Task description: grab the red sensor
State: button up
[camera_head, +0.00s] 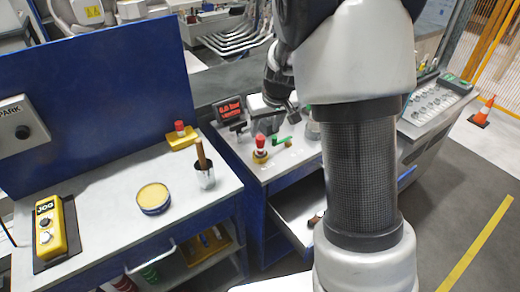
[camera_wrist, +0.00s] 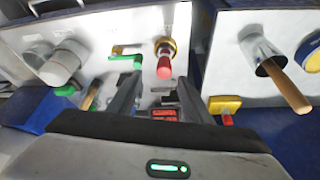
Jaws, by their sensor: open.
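A red-capped part with a yellow base (camera_head: 260,153) stands upright on the grey bench. In the wrist view the red part (camera_wrist: 164,66) lies just beyond the fingertips, roughly in line with the gap between them. A second red-topped piece on a yellow block (camera_head: 181,138) stands on the left bench; it also shows in the wrist view (camera_wrist: 225,104), right of the fingers. I cannot tell for sure which of the two is the red sensor. My gripper (camera_wrist: 160,80) is open and nothing shows held between its fingers. In the head view it is above the bench, partly hidden by my arm.
A green-handled part (camera_head: 282,142) is right beside the red-capped part. A display with red digits (camera_head: 230,109) stands behind. A metal cup with a wooden handle (camera_head: 204,178), a yellow tin (camera_head: 154,198) and a yellow JOG box (camera_head: 48,228) are on the left bench.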

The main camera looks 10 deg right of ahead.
aim_at(260, 138)
jog(key=x, duration=0.6)
jog(key=shift+a+f, duration=0.2)
jog(key=shift+a, duration=0.2)
grip_shut()
jog(key=shift+r, duration=0.1)
